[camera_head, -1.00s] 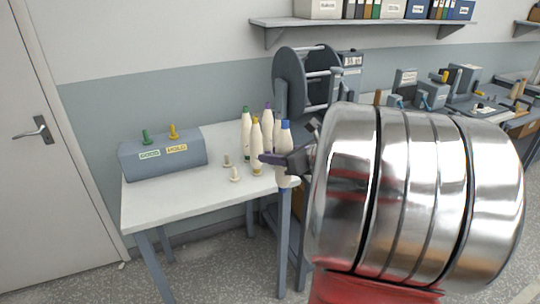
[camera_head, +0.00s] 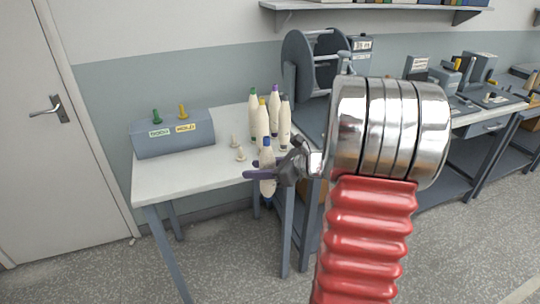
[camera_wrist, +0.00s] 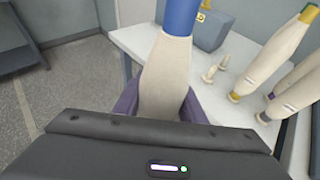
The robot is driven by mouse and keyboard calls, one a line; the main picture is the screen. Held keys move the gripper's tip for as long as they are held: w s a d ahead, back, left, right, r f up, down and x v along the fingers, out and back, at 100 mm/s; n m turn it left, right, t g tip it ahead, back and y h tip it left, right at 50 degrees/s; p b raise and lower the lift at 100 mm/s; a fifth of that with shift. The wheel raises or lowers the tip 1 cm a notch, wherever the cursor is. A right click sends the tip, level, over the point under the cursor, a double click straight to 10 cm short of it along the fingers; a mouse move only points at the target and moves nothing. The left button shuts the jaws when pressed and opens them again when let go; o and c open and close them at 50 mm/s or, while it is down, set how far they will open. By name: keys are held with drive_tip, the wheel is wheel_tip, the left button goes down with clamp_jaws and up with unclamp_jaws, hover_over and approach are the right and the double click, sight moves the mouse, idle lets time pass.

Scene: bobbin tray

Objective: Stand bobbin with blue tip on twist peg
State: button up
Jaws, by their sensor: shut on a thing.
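The bobbin with the blue tip (camera_head: 267,160) is cream, roughly upright and held in my gripper (camera_head: 268,175), just off the table's near edge. In the wrist view the bobbin (camera_wrist: 167,75) stands between the purple fingers, its blue tip at the top and its lower end hidden by the gripper body. Two small pale pegs (camera_head: 240,154) stand on the table, left of the held bobbin. A grey block (camera_head: 173,145) at the table's left carries a green peg and a yellow peg over labels. I cannot tell which peg is the twist peg.
Several other bobbins (camera_head: 262,120), with green, yellow, purple and dark tips, stand behind the held one on the white table (camera_head: 185,180). A large dark reel (camera_head: 305,65) stands behind them. The table's front left is clear.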

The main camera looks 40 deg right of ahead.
drive_tip(key=a+f+n+g+y, duration=0.4)
drive_tip(key=a+f+n+y, duration=0.1)
drive_tip(key=a+f, duration=1.8)
drive_tip(key=shift+w+a+f+n, duration=0.25)
drive_tip(key=shift+a+n, duration=0.05)
drive_tip(key=shift+a, duration=0.25)
drive_tip(key=shift+s, duration=0.15)
